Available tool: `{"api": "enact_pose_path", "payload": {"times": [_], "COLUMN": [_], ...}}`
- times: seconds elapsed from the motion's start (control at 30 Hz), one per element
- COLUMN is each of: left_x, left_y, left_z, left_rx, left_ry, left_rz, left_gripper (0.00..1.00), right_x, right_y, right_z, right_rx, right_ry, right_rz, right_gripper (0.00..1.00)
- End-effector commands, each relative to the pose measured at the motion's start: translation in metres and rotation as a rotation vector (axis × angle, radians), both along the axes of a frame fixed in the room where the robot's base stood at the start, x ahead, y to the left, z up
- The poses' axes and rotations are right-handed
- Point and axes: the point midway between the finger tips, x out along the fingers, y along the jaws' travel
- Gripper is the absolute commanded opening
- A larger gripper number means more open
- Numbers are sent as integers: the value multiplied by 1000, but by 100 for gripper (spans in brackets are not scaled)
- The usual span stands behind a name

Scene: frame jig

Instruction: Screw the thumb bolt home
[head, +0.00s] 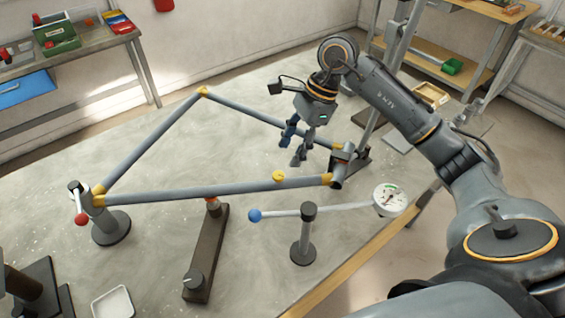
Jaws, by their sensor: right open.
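A grey tube frame with yellow joints (187,190) lies across the jig on the table. A small yellow knob (278,177) sits on its front tube; it may be the thumb bolt, but its thread is hidden and I cannot tell how deep it sits. My right gripper (293,150) hangs open and empty above the frame's inside, behind and above the yellow knob, apart from it. Its fingers point down. My left gripper is not in view.
A post clamp with a red ball (82,219) holds the left corner. A dark bar support (205,255) stands under the front tube. A blue-ball lever (255,215) and dial gauge (390,199) stand at front right. A white tray (113,303) lies front left.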

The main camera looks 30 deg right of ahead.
Motion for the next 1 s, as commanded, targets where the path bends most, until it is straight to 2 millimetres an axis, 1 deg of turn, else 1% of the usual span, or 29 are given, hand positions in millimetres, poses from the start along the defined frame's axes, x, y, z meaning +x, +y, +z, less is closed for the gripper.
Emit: {"api": "enact_pose_path", "payload": {"times": [0.03, 0.1, 0.2, 0.3, 0.4, 0.5, 0.73, 0.77, 0.8, 0.87, 0.9, 1.0], "left_x": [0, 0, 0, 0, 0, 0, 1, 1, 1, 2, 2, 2], "left_y": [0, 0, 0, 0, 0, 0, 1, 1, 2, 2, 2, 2], "left_z": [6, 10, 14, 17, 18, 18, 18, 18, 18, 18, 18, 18], "left_rx": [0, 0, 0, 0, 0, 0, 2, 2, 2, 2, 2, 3], "left_ry": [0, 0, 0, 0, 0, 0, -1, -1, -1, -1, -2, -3], "left_rz": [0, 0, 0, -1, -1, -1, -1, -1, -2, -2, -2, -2], "left_gripper": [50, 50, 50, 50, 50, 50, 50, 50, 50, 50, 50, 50], "right_x": [-1, 0, 1, 2, 3, 3, 3, 3, 3, 3, 3, 3], "right_y": [5, 11, 16, 21, 23, 24, 24, 24, 24, 24, 24, 24], "right_z": [-9, -21, -36, -48, -55, -58, -59, -59, -59, -59, -59, -59], "right_rx": [2, 4, 1, 1, 1, 0, 0, 0, 0, 0, 0, 0], "right_ry": [6, 5, 3, 2, 1, 0, -1, -1, -1, -1, -1, -1], "right_rz": [1, 1, 0, 0, 0, 0, -1, -1, -1, -1, -1, -1], "right_gripper": [50, 50, 50, 50, 50, 50, 50, 46, 38, 25, 17, 0]}}
